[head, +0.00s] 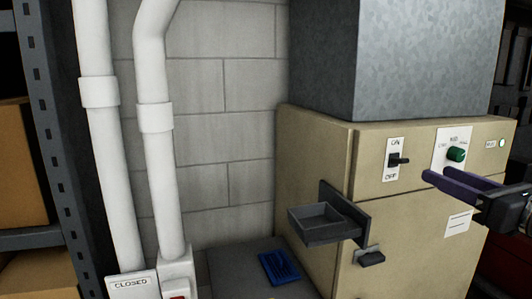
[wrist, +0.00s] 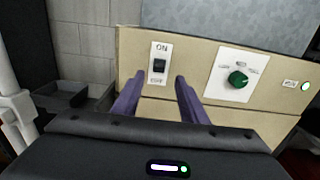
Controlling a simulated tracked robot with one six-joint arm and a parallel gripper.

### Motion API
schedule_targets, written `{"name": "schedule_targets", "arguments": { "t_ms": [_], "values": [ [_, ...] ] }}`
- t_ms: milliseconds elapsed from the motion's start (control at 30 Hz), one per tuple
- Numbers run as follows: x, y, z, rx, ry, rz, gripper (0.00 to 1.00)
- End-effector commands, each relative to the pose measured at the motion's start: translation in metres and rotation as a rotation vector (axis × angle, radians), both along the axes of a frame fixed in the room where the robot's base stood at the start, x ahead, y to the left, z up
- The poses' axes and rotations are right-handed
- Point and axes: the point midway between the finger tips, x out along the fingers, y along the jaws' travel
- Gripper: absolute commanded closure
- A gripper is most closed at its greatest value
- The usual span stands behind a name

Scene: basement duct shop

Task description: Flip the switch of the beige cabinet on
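The beige cabinet (head: 400,225) stands at the right. Its switch (head: 399,160) has a dark lever on a white plate marked ON above and OFF below. The lever sticks out from the plate; I cannot tell for sure which way it is tipped. My gripper (head: 443,172) is in front of the cabinet, to the right of and slightly below the switch in the head view. In the wrist view my gripper (wrist: 159,78) has its two purple fingers apart, nothing between them, with the switch (wrist: 158,66) just beyond the gap. I see no contact.
A green knob (head: 456,155) on a white plate and a lit green lamp (head: 502,143) are right of the switch. A dark open tray (head: 325,222) juts from the cabinet's left side. White pipes (head: 160,160) and a blue object (head: 279,267) are farther left.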

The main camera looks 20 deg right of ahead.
Motion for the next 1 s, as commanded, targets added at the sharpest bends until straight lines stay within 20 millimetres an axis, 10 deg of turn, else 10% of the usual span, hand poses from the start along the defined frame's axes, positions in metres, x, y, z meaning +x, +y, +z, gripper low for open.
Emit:
{"name": "schedule_targets", "arguments": {
  "t_ms": [1000],
  "values": [
    [0.100, 0.003, -0.001, 0.001, 0.001, -0.002, 0.61]
  ]
}}
